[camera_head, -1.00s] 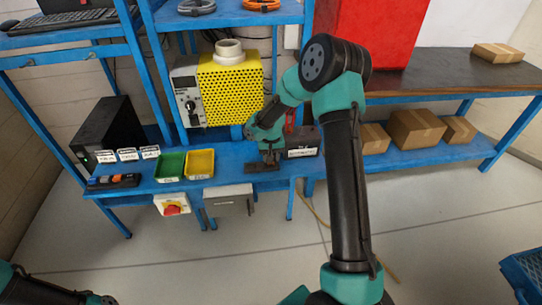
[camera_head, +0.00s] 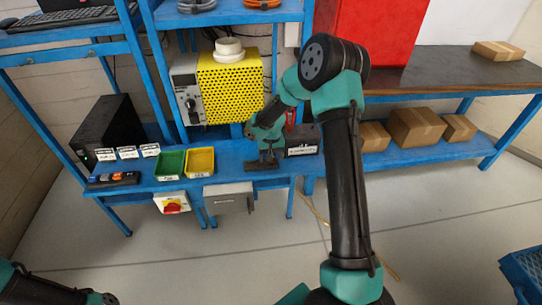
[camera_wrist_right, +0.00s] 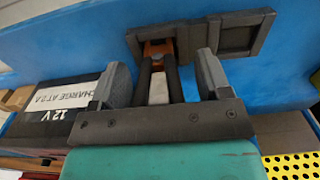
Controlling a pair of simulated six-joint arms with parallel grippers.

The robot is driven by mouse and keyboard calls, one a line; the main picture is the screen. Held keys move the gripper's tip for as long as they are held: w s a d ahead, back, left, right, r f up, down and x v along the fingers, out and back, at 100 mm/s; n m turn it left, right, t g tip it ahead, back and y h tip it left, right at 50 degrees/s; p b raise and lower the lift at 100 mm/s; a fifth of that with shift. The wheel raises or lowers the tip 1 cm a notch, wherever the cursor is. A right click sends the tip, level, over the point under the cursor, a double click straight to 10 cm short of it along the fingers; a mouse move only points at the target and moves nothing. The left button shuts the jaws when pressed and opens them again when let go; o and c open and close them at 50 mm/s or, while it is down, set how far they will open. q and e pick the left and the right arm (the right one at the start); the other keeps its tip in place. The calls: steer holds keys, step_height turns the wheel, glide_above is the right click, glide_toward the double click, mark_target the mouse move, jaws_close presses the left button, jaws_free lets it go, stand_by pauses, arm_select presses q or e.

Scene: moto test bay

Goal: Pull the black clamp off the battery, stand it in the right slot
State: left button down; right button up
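The black clamp (camera_wrist_right: 172,85) stands in the dark two-slot holder (camera_wrist_right: 240,38), its dark handles pointing toward my right gripper (camera_wrist_right: 160,82). An orange part of it shows at the slot. In the right wrist view it is in the left compartment, which is the battery side; the other compartment looks empty. My right gripper is open, one finger on each side of the clamp with gaps between. The battery (camera_wrist_right: 55,105), labelled 12 V, sits beside the holder. In the head view my right gripper (camera_head: 268,158) is over the holder (camera_head: 262,167), left of the battery (camera_head: 302,142).
A yellow perforated unit (camera_head: 232,90) stands behind the holder. A green bin (camera_head: 170,164) and a yellow bin (camera_head: 200,162) sit left on the blue bench (camera_head: 230,160). A grey box (camera_head: 228,197) hangs below its front edge. Cardboard boxes (camera_head: 415,127) are on the right shelf.

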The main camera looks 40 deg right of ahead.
step_height(320, 180, up, 18)
steer(key=shift+f, duration=0.25)
stand_by(0.6)
stand_by(0.6)
steer(key=s+a+f+n+y, duration=0.1)
steer(key=a+f, duration=0.3)
steer(key=f, duration=0.2)
steer(key=s+a+f+y, duration=0.1)
steer(key=s+a+f, duration=0.1)
steer(key=a+f, duration=0.2)
steer(key=s+a+f+n, duration=0.1)
steer(key=a+f, duration=0.3)
steer(key=f, duration=0.5)
steer(key=shift+s+a+f+n+y, duration=0.15)
steer(key=shift+s+n+y, duration=0.2)
steer(key=shift+s, duration=0.4)
steer(key=s+a+f, duration=0.4)
steer(key=s+f, duration=0.2)
steer(key=s, duration=0.2)
steer(key=s+a+f+n+y, duration=0.1)
steer(key=s+a+f, duration=0.4)
steer(key=s, duration=0.4)
steer(key=shift+f+t, duration=0.4)
steer(key=shift+f, duration=0.25)
steer(key=shift+w+a, duration=0.1)
steer(key=shift+a, duration=0.05)
